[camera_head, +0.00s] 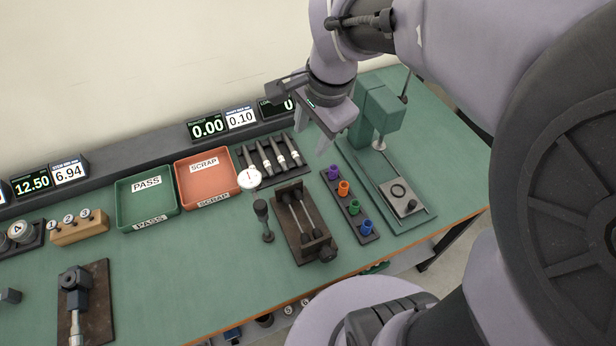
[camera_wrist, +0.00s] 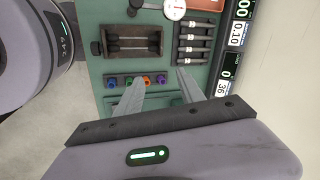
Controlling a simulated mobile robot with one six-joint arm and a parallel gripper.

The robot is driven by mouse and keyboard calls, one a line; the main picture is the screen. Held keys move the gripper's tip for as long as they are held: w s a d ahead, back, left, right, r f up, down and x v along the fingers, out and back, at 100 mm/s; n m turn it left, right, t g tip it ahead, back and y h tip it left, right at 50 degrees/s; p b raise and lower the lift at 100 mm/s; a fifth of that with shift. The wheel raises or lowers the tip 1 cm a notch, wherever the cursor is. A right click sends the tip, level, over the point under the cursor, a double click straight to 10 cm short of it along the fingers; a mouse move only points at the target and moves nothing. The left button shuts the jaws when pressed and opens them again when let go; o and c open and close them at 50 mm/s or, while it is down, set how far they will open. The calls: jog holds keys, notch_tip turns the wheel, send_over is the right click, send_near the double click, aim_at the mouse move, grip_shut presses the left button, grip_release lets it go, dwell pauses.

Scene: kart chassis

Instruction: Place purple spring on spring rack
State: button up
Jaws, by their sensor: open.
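The purple spring (camera_head: 333,173) stands at the back end of the dark spring rack (camera_head: 345,194), in line with orange, green and blue ones. It also shows in the wrist view (camera_wrist: 161,79), at the right end of the rack (camera_wrist: 116,80). My gripper (camera_head: 311,142) is open and empty, held above the bench behind the rack and apart from the purple spring. In the wrist view its two fingers are spread, and the purple spring appears between their tips.
A green press (camera_head: 378,110) with a base plate (camera_head: 404,197) stands right of the rack. A dark fixture with rods (camera_head: 303,222) and a white dial gauge (camera_head: 249,178) are left. Several dark cylinders (camera_head: 268,160) lie behind. Red (camera_head: 207,183) and green (camera_head: 147,200) trays are farther left.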

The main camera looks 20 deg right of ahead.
jog(key=s+a+r+n+t, duration=0.1)
jog(key=s+a+n, duration=0.2)
jog(key=s+n, duration=0.2)
jog(key=s+a+r+n+t+y, duration=0.1)
jog(key=s+a+n, duration=0.3)
jog(key=s, duration=0.4)
jog(key=shift+s+r+n+t, duration=0.3)
jog(key=shift+r+n+t, duration=0.1)
jog(key=shift+n, duration=0.2)
notch_tip(320, 180, down, 6)
jog(key=b, duration=0.6)
